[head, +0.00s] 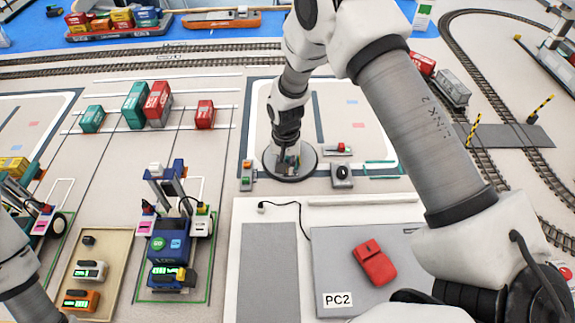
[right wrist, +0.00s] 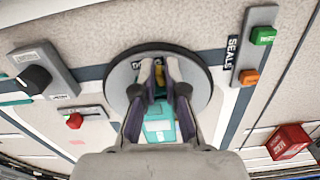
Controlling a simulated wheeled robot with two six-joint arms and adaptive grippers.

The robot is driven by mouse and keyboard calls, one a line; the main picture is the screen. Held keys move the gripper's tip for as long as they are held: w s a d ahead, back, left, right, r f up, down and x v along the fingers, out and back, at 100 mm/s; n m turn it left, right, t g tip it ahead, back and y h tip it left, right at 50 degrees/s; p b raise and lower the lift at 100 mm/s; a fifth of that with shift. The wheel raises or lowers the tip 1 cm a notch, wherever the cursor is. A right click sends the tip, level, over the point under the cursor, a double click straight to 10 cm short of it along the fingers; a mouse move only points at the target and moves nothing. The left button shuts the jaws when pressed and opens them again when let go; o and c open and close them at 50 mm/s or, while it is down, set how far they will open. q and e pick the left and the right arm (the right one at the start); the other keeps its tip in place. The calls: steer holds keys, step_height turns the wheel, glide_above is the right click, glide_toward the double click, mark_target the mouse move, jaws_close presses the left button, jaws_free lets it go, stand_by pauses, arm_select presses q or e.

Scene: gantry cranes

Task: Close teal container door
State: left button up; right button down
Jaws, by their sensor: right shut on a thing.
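The teal container (right wrist: 158,128) shows between the fingers of my right gripper (right wrist: 160,72) in the right wrist view, over a round grey turntable (right wrist: 118,92). I cannot tell whether the grip is on the door or the body, or how far the door is open. In the head view my right gripper (head: 289,158) points down over the turntable (head: 302,172) and mostly hides the container. My left arm shows at the lower left; its gripper is out of view.
A black knob panel (head: 342,172) and a red-button panel (head: 340,150) stand right of the turntable in the head view. The SEALS panel (head: 247,170) is at its left. Other containers (head: 135,106) stand further left. A red handheld device (head: 375,263) lies in front.

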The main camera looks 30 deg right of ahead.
steer(key=shift+f+m, duration=0.1)
steer(key=shift+m, duration=0.5)
steer(key=c, duration=1.3)
jaws_free()
steer(key=shift+o, duration=0.2)
steer(key=shift+w, duration=0.1)
step_height(320, 180, up, 12)
